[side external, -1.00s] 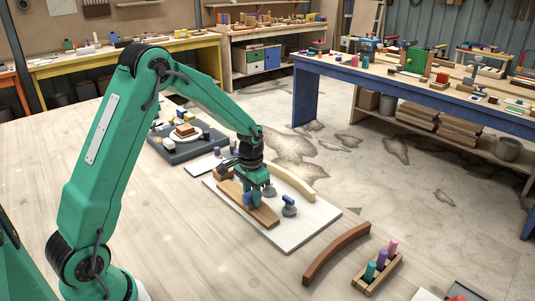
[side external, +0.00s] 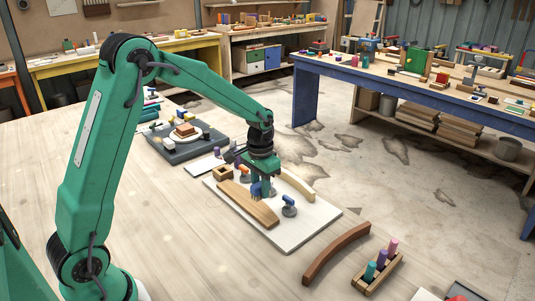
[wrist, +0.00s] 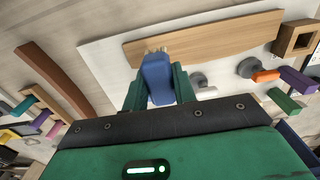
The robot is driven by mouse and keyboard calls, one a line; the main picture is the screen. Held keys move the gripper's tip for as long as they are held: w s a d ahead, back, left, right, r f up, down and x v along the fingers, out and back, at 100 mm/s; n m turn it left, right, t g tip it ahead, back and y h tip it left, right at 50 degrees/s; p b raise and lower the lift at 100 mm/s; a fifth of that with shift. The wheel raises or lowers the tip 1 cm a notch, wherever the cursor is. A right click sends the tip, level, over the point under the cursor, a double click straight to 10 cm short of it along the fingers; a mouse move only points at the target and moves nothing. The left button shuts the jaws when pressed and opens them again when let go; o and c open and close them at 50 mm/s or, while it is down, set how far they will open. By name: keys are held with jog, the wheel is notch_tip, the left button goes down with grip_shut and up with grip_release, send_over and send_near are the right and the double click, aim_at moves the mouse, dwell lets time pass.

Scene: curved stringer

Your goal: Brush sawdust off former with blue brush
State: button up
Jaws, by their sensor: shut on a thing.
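The former, a light-brown wooden block with a curved edge (side external: 246,204), lies on a white board (side external: 290,238). It shows in the wrist view as a long brown piece (wrist: 205,38). My gripper (side external: 262,186) points down beside the block, on its far side and over the board. It is shut on the blue brush (wrist: 157,80); the brush also shows in the side view (side external: 256,190). The pale bristles reach the block's near edge in the wrist view; I cannot tell whether they touch it. No sawdust can be made out.
A dark curved stringer (side external: 336,254) lies right of the board.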

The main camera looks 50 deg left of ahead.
jog(key=shift+r, duration=1.3)
